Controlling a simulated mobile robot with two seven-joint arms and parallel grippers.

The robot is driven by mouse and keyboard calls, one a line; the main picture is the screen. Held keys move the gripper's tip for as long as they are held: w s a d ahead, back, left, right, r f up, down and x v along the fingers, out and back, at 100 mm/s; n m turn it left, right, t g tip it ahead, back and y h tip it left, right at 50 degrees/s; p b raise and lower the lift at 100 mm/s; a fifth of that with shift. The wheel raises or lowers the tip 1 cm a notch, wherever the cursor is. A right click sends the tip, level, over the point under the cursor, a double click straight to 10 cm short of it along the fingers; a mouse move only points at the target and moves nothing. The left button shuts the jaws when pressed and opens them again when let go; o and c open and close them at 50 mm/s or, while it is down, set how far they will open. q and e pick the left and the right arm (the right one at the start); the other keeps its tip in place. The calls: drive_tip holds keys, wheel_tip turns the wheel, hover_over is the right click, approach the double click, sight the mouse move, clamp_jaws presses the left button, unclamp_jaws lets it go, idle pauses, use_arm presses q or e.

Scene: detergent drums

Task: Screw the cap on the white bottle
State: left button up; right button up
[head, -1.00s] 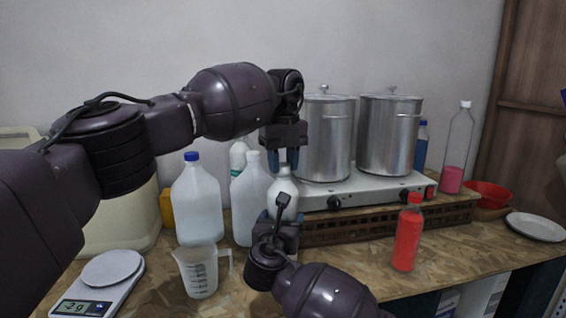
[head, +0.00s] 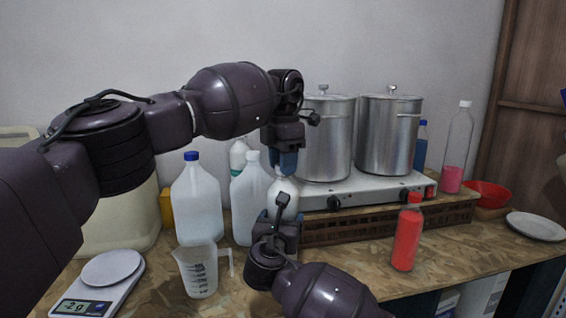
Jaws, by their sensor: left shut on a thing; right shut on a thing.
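The white bottle (head: 283,186) stands upright in front of the hot plate. My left gripper (head: 287,164) points straight down over its top, with its blue fingertips shut at the bottle's neck. The cap and the bottle's mouth are hidden behind these fingers, so I cannot tell how the cap sits. My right gripper (head: 281,215) comes from the front, low down, and is shut on the bottle's body. It hides the lower part of the bottle.
Several jugs, including a blue-capped one (head: 197,205), stand close on the left. A measuring cup (head: 200,273) and a scale (head: 98,285) are at the front left. Two steel pots (head: 325,140) stand on the hot plate (head: 365,190). A red bottle (head: 406,238) stands to the right.

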use_arm(q)
drive_tip(key=m, duration=0.5)
drive_tip(key=shift+m, duration=0.3)
drive_tip(key=m, duration=0.5)
drive_tip(key=shift+m, duration=0.4)
drive_tip(key=o, duration=1.1)
drive_tip(key=shift+r, duration=3.75)
use_arm(e)
drive_tip(key=o, duration=1.7)
